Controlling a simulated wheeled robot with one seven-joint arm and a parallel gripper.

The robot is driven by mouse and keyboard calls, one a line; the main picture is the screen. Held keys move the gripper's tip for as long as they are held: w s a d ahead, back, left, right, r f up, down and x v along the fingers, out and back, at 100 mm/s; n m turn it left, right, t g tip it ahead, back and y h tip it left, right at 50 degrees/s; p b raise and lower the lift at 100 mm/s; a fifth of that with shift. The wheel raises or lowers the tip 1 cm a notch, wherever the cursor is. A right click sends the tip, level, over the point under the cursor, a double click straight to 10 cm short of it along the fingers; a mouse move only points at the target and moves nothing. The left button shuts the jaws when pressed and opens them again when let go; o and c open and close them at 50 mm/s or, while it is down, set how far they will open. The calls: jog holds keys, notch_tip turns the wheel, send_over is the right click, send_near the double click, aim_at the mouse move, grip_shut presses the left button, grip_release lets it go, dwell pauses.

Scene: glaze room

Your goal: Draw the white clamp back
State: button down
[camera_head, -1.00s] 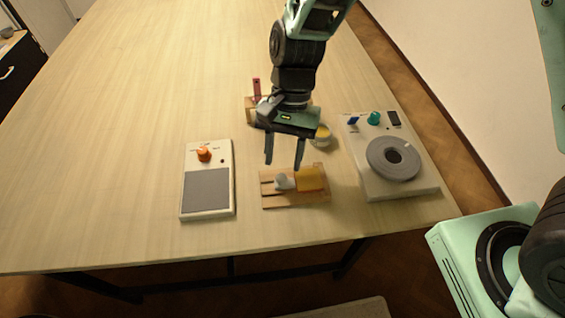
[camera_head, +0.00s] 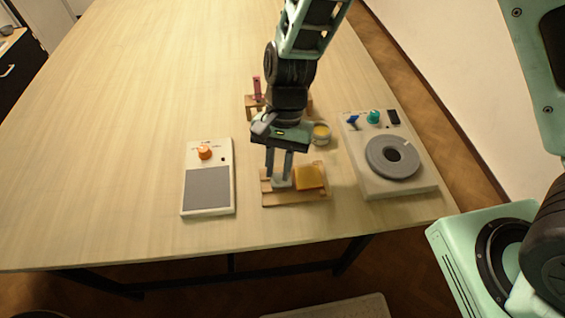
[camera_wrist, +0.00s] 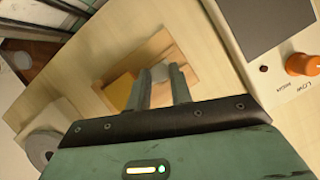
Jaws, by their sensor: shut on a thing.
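The white clamp (camera_head: 281,183) sits on a small wooden board (camera_head: 295,199) near the table's front edge, just left of a yellow block (camera_head: 310,177). My gripper (camera_head: 280,181) reaches down over the board with its fingers around the clamp, shut on it. In the wrist view, the clamp (camera_wrist: 160,72) shows between the fingertips of my gripper (camera_wrist: 158,76), with the yellow block (camera_wrist: 119,92) to its left. The fingers hide part of the clamp in both views.
A scale with an orange knob (camera_head: 205,152) lies left of the board. A device with a grey round wheel (camera_head: 378,157) stands to the right. A small jar (camera_head: 321,134) and a wooden stand (camera_head: 250,103) are behind. The left of the table is clear.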

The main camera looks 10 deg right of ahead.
jog(key=shift+a, duration=0.85)
jog(key=c, duration=1.3)
grip_release()
jog(key=shift+a, duration=0.15)
jog(key=shift+o, duration=0.2)
jog(key=shift+w, duration=0.1)
jog(key=b+v, duration=0.2)
jog(key=v, duration=1.5)
jog(key=shift+r+b, duration=0.2)
jog(key=shift+b, duration=0.1)
jog(key=s+d+n+t, duration=0.2)
jog(key=s+d+n, duration=0.2)
jog(key=s, duration=0.5)
jog(key=s+d+f+n+t+h, duration=0.1)
jog(key=s+d+n, duration=0.3)
jog(key=s+n, duration=0.4)
jog(key=shift+s+f+n+t, duration=0.3)
jog(key=shift+s+t, duration=0.3)
jog(key=shift+s, duration=0.25)
